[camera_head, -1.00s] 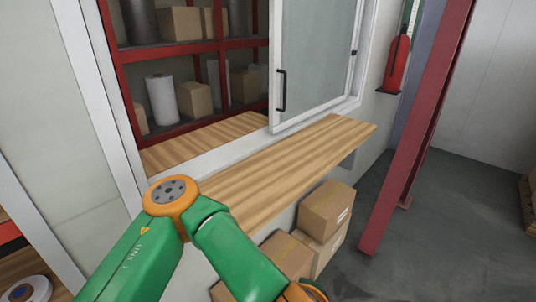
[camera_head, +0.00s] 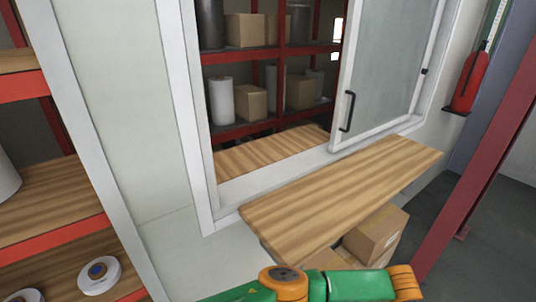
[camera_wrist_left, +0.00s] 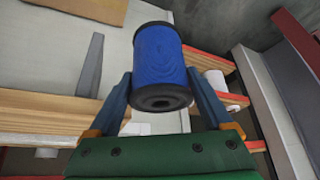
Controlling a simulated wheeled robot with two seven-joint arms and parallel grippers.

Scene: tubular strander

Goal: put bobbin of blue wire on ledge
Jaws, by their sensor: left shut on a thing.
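The bobbin of blue wire (camera_wrist_left: 160,55) has a blue winding and dark end flanges. My left gripper (camera_wrist_left: 160,82) is shut on it, with one finger on each side, in the left wrist view. The ledge (camera_head: 340,195) is a wooden board below the sliding window in the head view, and its top is bare. My left arm crosses the bottom of the head view in front of the ledge. The left gripper and bobbin are outside that view. My right gripper is not in view.
A white-framed window (camera_head: 385,80) with a black handle stands partly open above the ledge. Cardboard boxes (camera_head: 375,233) sit below the ledge. A red post (camera_head: 485,160) stands at the right. An orange-edged rack (camera_head: 60,210) at the left holds white spools (camera_head: 99,275).

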